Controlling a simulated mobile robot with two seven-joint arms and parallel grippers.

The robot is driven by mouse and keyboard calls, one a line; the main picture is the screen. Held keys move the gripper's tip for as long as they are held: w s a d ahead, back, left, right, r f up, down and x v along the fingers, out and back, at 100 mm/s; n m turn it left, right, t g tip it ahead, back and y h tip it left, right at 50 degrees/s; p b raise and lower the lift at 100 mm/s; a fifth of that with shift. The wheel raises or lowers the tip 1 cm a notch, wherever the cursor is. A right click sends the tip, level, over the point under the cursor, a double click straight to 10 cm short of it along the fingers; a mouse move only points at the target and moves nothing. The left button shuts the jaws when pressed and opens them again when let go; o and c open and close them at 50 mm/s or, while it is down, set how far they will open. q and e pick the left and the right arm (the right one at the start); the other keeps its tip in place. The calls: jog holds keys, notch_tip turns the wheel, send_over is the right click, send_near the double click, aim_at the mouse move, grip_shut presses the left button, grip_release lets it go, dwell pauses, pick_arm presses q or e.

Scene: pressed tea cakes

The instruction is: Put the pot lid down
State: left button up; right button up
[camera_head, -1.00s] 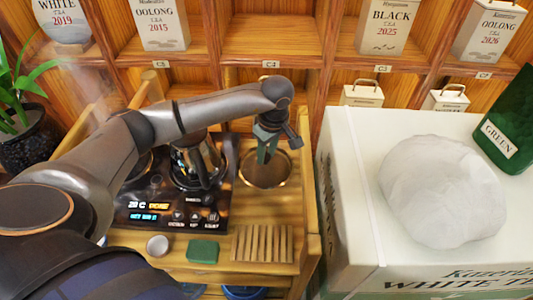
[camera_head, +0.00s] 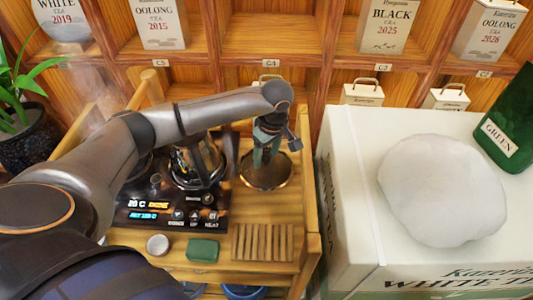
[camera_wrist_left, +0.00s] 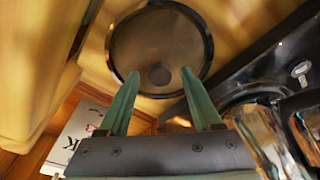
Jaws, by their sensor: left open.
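The pot lid (camera_head: 267,180) is a round, brownish disc with a dark rim. It lies flat on the wooden stand, right of the hotplate. In the left wrist view the lid (camera_wrist_left: 135,40) shows with its small dark knob (camera_wrist_left: 159,75). My left gripper (camera_head: 262,164) is over the lid. In the wrist view its green fingers (camera_wrist_left: 161,72) are apart, with the knob between their tips and a gap on each side. The glass pot (camera_head: 198,160) stands on the black hotplate (camera_head: 150,217), partly hidden by my left arm. My right gripper is out of view.
A slatted wooden rack (camera_head: 262,243), a green block (camera_head: 202,250) and a small round silver piece (camera_head: 158,244) lie at the front of the stand. A large white box (camera_head: 350,200) bearing a pale wrapped cake (camera_head: 442,190) stands right. Shelves with tea packages rise behind.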

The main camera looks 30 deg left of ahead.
aim_at(271, 169)
pick_arm(q)
notch_tip(271, 169, up, 12)
jog(key=d, duration=0.1)
jog(key=shift+s+d+b, duration=0.2)
jog(key=shift+d+b, duration=0.2)
jog(key=shift+b, duration=0.05)
dwell(0.3)
